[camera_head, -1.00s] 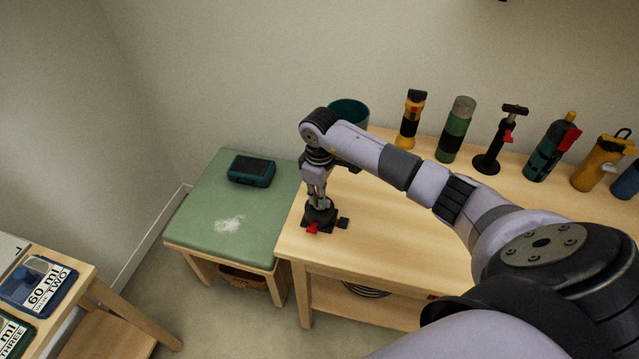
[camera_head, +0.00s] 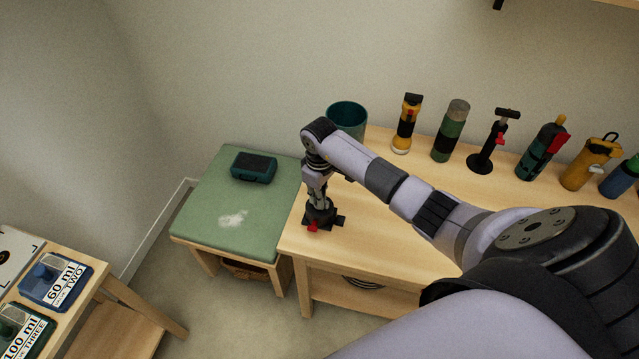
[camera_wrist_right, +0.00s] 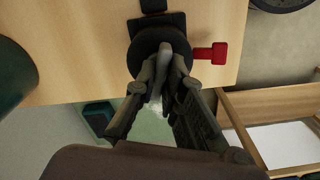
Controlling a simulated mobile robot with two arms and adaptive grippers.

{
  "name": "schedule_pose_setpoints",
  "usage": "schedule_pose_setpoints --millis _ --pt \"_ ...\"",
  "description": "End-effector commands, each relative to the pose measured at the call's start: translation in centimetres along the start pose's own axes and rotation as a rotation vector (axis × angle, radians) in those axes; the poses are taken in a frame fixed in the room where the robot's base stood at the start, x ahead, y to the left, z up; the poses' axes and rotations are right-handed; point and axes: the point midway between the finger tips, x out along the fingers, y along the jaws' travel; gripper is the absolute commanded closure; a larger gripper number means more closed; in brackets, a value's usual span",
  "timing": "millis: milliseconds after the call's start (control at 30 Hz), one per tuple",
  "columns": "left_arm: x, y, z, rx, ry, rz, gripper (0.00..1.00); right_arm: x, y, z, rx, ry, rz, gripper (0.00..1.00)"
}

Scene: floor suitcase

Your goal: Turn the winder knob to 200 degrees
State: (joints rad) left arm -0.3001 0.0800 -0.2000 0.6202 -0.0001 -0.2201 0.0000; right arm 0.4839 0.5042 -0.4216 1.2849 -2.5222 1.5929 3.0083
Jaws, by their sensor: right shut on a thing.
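The winder (camera_head: 334,219) is a small black device with a round body and a red tab (camera_head: 312,227), at the left end of the wooden bench. In the right wrist view its round black knob (camera_wrist_right: 137,58) has a narrow grey raised grip (camera_wrist_right: 163,68), and the red tab (camera_wrist_right: 212,53) sticks out to the right. My right gripper (camera_head: 318,200) points down onto it from above. In the right wrist view its fingers (camera_wrist_right: 165,85) are shut on the knob's grip. The fingers hide part of the knob, and no degree marks are legible. My left gripper is not in view.
A teal cup (camera_head: 347,116) stands behind my right wrist. Several bottles and tools, including a yellow and black flashlight (camera_head: 404,128), line the bench's back. A green padded stool (camera_head: 200,205) with a dark teal box (camera_head: 254,167) is left of the bench (camera_head: 400,240).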

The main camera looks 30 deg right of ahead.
Motion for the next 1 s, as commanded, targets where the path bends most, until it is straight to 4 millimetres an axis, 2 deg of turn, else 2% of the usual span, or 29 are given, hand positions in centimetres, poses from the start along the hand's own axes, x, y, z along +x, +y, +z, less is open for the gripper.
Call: schedule_pose_setpoints --millis 300,667,767,1000 --pt "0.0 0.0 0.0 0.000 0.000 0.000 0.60 -0.1 0.1 -0.1 0.001 0.003 0.001 0.70" --pt "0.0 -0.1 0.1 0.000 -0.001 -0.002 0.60 -0.5 0.0 -0.1 0.000 0.003 0.000 0.70" --pt "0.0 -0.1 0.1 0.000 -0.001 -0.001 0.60 -1.7 0.0 -0.1 -0.001 0.005 0.000 0.70" --pt "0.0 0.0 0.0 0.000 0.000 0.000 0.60 -6.8 0.0 -0.2 0.000 0.008 0.001 0.70"
